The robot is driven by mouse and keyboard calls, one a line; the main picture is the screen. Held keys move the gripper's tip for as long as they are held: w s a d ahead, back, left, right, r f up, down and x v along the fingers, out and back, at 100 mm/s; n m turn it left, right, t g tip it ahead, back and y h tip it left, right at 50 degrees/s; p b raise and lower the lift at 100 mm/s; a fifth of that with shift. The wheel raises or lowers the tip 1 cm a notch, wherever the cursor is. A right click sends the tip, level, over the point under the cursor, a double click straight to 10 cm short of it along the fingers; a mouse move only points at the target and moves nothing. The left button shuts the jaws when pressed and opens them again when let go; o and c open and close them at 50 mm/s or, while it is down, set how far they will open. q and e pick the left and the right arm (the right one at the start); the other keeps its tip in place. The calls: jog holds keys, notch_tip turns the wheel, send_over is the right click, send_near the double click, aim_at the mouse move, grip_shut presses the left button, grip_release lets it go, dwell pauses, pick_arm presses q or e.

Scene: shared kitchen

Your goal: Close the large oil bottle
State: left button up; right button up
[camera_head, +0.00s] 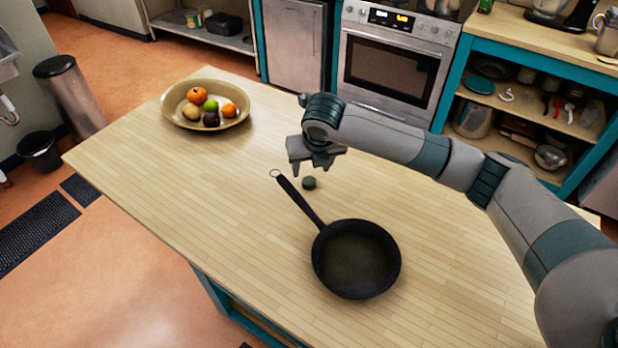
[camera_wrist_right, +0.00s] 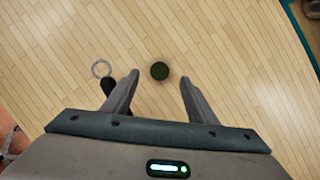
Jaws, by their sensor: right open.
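A small dark green round cap (camera_head: 309,183) lies on the wooden island top, close to the pan's handle. It also shows in the right wrist view as a dark disc (camera_wrist_right: 160,71), between the two fingertips as seen from above. My right gripper (camera_head: 311,171) points down over the table just behind the cap. It is open with nothing between its fingers, and I cannot tell its exact height above the cap. No large oil bottle can be clearly made out. Part of a green bottle (camera_head: 485,5) shows at the top edge on the far counter. My left gripper is out of view.
A black frying pan (camera_head: 356,259) lies on the island (camera_head: 180,185) in front of the cap, its handle reaching toward my right gripper. A bowl of fruit (camera_head: 244,122) stands at the back left. The island's left part is clear. An oven (camera_head: 393,70) stands behind.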

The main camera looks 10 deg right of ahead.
aim_at(309, 180)
jog(key=shift+x, duration=0.8)
jog(key=shift+w+f+p, duration=0.1)
jog(key=shift+f+p, duration=0.5)
jog(key=shift+p, duration=0.15)
jog(key=p+x, duration=0.1)
jog(key=x, duration=0.2)
jog(key=shift+f+p, duration=0.3)
jog(key=shift+f, duration=0.25)
jog(key=c, duration=1.2)
